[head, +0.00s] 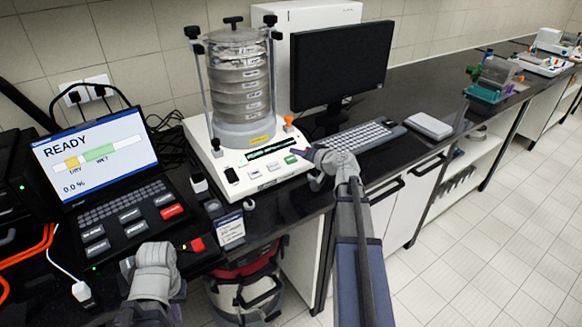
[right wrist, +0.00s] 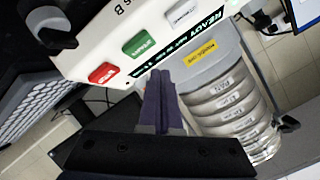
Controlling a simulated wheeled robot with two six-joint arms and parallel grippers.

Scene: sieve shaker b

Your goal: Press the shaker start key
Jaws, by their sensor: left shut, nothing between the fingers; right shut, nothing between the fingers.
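The sieve shaker (head: 247,178) is a white machine with a stack of metal sieves clamped on top. Its green start key (head: 291,160) sits on the sloped front panel; in the right wrist view the green key (right wrist: 141,39) lies between a red key (right wrist: 103,72) and a white key (right wrist: 183,12). My right gripper (head: 312,156) is shut and empty at the panel's right end. In its wrist view, the fingertips (right wrist: 160,75) appear close to the green and red keys; I cannot tell any contact. My left gripper (head: 178,288) is shut, empty, in front of the laptop-like unit.
The unit's screen (head: 95,152) reads READY, 0.0 %. A monitor (head: 340,65), keyboard (head: 350,137) and grey flat box (head: 429,125) stand right of the shaker. A small red item (head: 197,244) lies near the bench's front edge. Orange cables (head: 28,253) lie at left.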

